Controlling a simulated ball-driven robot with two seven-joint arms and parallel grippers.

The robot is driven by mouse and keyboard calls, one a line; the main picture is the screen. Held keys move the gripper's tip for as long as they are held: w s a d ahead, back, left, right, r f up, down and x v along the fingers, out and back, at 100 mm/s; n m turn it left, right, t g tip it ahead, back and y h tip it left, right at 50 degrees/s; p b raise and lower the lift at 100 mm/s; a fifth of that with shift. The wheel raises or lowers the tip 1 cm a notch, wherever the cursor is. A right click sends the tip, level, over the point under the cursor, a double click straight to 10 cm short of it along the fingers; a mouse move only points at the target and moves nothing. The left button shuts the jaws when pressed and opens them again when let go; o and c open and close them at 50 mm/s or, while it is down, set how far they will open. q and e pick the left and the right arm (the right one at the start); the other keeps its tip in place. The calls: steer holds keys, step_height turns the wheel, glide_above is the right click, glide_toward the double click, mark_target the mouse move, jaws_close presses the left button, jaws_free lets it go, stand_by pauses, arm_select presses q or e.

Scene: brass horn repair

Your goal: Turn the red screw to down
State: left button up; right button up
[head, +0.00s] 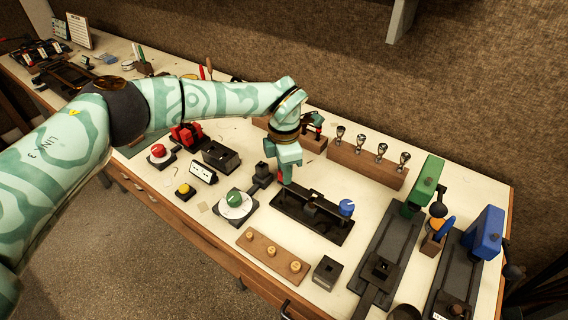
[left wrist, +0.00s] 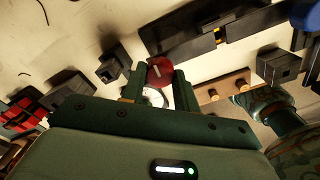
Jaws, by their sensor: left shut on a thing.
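The red screw (left wrist: 161,72) is a round red knob with a pale pointer mark, seen between my left fingers in the left wrist view. It sits at the left end of a black fixture (head: 318,214), which has a blue knob (head: 347,207) at its other end. My left gripper (head: 285,178) reaches down over that left end and is shut on the red screw, hiding most of it in the head view. The fingers (left wrist: 158,82) stand on either side of the knob.
A green knob on a white dial (head: 235,204) and a small black block (head: 263,175) stand close by. A wooden board with pegs (head: 272,255) lies in front. A wooden rack (head: 365,165) stands behind. Green (head: 424,184) and blue (head: 484,232) devices are at right.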

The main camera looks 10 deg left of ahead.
arm_select(q)
steer(key=n, duration=0.1)
steer(key=n+p, duration=0.1)
steer(key=n, duration=0.1)
steer(key=n+p, duration=0.1)
steer(key=shift+r+n, duration=0.25)
steer(key=shift+n, duration=0.15)
steer(key=n+p, duration=0.3)
steer(key=n, duration=0.2)
steer(key=n+p, duration=0.2)
steer(key=n, duration=0.3)
steer(key=shift+w+n+p, duration=0.1)
steer(key=shift+n+p, duration=0.25)
steer(key=shift+n, duration=0.05)
steer(key=n+p, duration=0.2)
steer(key=n, duration=0.2)
steer(key=shift+n, duration=0.3)
steer(key=n+p, duration=0.2)
steer(key=n, duration=0.3)
steer(key=shift+p, duration=0.4)
steer(key=n+p, duration=0.1)
steer(key=n, duration=0.4)
steer(key=shift+n+p, duration=0.3)
steer(key=shift+n, duration=0.1)
steer(key=n, duration=0.3)
steer(key=shift+f, duration=0.1)
steer(key=shift+n, duration=1.6)
